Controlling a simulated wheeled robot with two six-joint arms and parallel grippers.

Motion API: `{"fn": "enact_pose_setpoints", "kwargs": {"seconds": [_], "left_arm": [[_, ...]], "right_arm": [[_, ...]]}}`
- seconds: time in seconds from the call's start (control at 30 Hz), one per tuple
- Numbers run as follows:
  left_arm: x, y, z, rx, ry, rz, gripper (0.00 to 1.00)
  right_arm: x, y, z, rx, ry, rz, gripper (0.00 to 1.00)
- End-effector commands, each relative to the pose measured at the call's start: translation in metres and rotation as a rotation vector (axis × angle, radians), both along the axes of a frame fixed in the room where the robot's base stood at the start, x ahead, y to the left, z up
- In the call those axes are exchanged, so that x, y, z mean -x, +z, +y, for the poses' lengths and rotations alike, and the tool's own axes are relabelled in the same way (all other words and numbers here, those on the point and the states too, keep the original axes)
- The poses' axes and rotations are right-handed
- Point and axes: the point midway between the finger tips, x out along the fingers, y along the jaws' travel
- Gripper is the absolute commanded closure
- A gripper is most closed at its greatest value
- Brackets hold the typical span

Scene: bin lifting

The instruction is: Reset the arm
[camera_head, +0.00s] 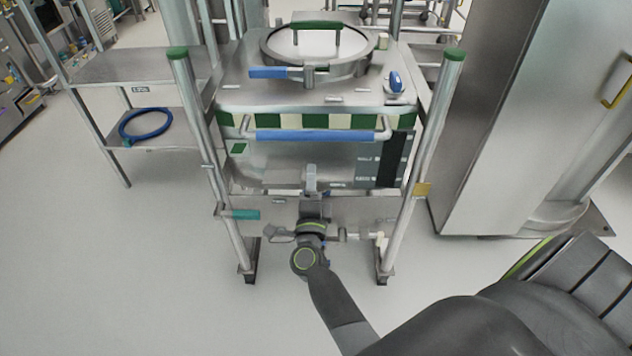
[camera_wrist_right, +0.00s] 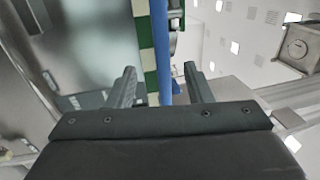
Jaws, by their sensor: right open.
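My right arm comes in from the lower right in the head view. Its gripper (camera_head: 312,180) is in front of the steel bin (camera_head: 290,168), below the blue handle bar (camera_head: 315,135). In the right wrist view the two fingers of the gripper (camera_wrist_right: 160,78) are apart. The blue bar (camera_wrist_right: 164,80) shows in line with the gap between them, seen end-on to the picture's length; whether it lies inside the gap I cannot tell. The fingers are not closed on anything. My left gripper is in neither view.
A metal frame with green-capped posts (camera_head: 205,140) surrounds the bin. A teal lever (camera_head: 240,214) sticks out at its left post. A shelf cart (camera_head: 140,68) with a blue hose (camera_head: 146,123) stands left; a tall steel cabinet (camera_head: 520,110) stands right. The floor at front left is clear.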

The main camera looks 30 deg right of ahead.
Motion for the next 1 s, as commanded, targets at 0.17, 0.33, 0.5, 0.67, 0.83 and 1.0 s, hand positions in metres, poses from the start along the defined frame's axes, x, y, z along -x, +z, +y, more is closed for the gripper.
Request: {"fn": "enact_pose_setpoints", "kwargs": {"seconds": [0.17,0.33,0.5,0.67,0.83,1.0], "left_arm": [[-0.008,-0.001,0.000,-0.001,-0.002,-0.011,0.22],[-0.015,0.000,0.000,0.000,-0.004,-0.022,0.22],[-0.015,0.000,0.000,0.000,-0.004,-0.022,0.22],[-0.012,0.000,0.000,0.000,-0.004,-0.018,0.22],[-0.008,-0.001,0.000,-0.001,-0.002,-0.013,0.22],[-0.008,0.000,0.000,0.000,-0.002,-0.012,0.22]], "right_arm": [[-0.001,-0.001,0.001,0.001,0.000,-0.001,0.53],[-0.001,-0.001,0.001,0.001,0.000,-0.001,0.53],[-0.001,-0.001,0.001,0.000,0.000,0.000,0.53],[0.000,-0.007,0.002,0.017,0.007,0.020,0.53],[0.005,-0.076,0.013,0.198,0.104,0.230,0.53],[0.043,-0.196,0.027,0.471,0.299,0.585,0.53]]}}
